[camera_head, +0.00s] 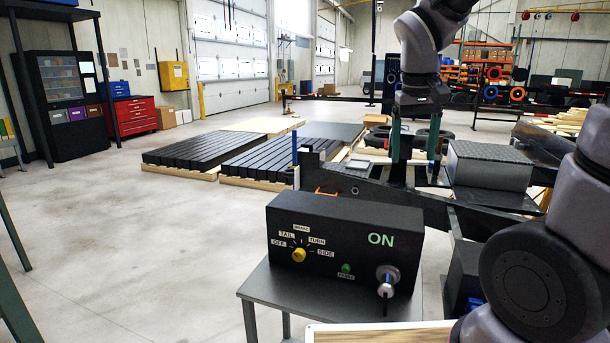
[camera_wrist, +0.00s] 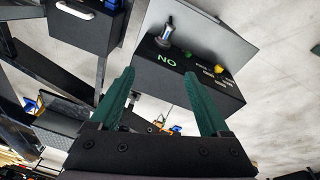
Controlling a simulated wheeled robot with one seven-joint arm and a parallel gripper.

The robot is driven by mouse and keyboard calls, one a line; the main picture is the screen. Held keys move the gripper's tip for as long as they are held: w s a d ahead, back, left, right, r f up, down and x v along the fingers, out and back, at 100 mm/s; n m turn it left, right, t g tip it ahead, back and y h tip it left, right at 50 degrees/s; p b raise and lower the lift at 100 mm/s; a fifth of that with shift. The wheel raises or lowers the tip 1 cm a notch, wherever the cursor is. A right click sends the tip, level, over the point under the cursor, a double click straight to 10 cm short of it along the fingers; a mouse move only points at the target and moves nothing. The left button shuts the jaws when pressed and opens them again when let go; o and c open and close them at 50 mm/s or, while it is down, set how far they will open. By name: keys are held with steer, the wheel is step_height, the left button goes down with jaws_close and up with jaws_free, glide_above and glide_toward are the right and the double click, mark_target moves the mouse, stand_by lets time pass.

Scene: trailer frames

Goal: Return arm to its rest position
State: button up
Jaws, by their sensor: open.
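My gripper (camera_head: 414,150) hangs from my arm in the upper middle of the head view, pointing down, behind and above the black control box (camera_head: 290,248). Its two green fingers are apart, with nothing between them. In the wrist view my gripper (camera_wrist: 160,74) is also open and empty. The control box shows upside down there (camera_wrist: 165,78), beyond the fingertips. The gripper appears clear of the box.
The box stands on a grey table (camera_head: 262,285). A dark trailer frame (camera_head: 385,190) with a grey checker-plate box (camera_head: 490,165) lies behind it. Open concrete floor (camera_head: 120,240) spreads to the left.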

steer(key=s+d+r+m+t+y, duration=0.2)
steer(key=s+r+m+t+y, duration=0.1)
steer(key=s+r, duration=0.5)
steer(key=shift+r+m+t, duration=0.35)
steer(key=shift+m+t, duration=0.15)
steer(key=shift+t, duration=0.7)
stand_by(2.7)
